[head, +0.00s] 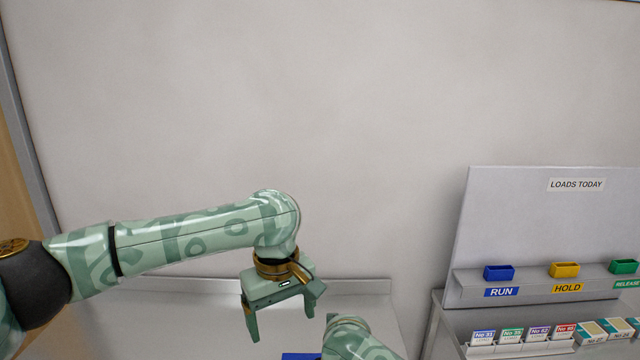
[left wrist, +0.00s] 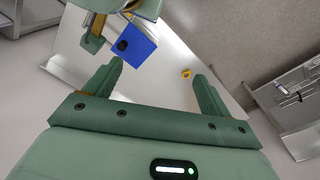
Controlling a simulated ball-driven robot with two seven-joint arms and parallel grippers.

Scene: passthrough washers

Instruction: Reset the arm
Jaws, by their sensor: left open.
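My left gripper (head: 281,322) hangs pointing down over the pale counter in the head view, fingers apart and nothing between them. Its two fingers also show in the left wrist view (left wrist: 158,72), spread and empty. Part of my right arm (head: 355,340) rises at the bottom edge of the head view. In the left wrist view my right gripper (left wrist: 95,28) is partly seen at the top, close by a blue box-like thing (left wrist: 138,47). I cannot tell whether it grips that thing.
A small yellow thing (left wrist: 186,73) lies on the pale surface in the left wrist view. The wall area above my left arm is clear.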

